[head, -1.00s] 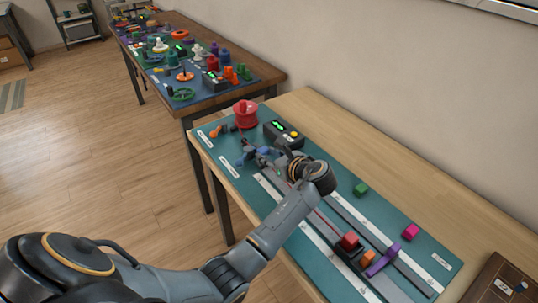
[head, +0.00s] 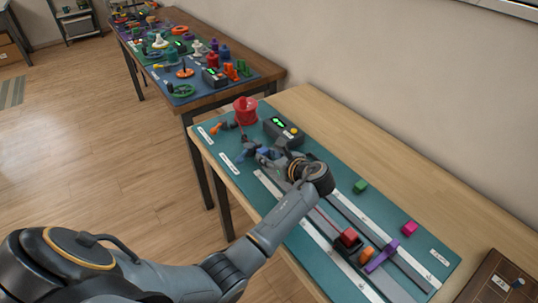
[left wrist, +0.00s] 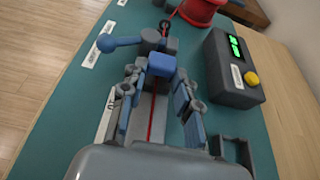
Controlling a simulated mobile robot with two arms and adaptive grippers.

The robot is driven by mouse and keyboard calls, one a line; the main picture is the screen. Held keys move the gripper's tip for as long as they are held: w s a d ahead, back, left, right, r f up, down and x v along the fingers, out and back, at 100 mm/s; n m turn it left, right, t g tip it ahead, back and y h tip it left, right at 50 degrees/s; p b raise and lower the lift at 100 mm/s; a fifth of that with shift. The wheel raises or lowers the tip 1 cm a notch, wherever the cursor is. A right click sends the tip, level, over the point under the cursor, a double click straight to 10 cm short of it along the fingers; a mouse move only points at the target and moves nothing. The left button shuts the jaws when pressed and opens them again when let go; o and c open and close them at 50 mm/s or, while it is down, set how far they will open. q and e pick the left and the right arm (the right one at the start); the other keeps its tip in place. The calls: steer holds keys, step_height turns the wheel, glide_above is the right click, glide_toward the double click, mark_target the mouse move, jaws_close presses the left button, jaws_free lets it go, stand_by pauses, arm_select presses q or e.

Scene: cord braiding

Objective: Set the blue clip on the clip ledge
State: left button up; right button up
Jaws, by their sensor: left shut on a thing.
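My left gripper (head: 270,156) is over the far part of the teal board. In the left wrist view, the gripper (left wrist: 155,84) has its two fingers on either side of the blue clip (left wrist: 161,65), a small blue block, and is shut on it. A red cord (left wrist: 151,120) runs below the clip along a grey rail. A grey fixture with a blue-knobbed lever (left wrist: 118,41) stands just beyond the clip. A small dark bracket (left wrist: 236,146) is at right; I cannot tell whether it is the clip ledge. My right gripper is out of view.
A red spool (head: 245,110) and a dark box with green display and yellow button (head: 283,130) stand beyond the gripper. Red, orange and purple (head: 382,254) parts sit on the near rail. Green (head: 360,187) and pink (head: 410,228) blocks lie at right.

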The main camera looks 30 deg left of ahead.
arm_select(q)
steer(key=shift+f, duration=0.25)
steer(key=o, duration=0.8)
step_height(320, 180, up, 3)
steer(key=p, duration=0.3)
steer(key=shift+p, duration=0.4)
step_height(320, 180, up, 5)
steer(key=p, duration=0.6)
stand_by(0.3)
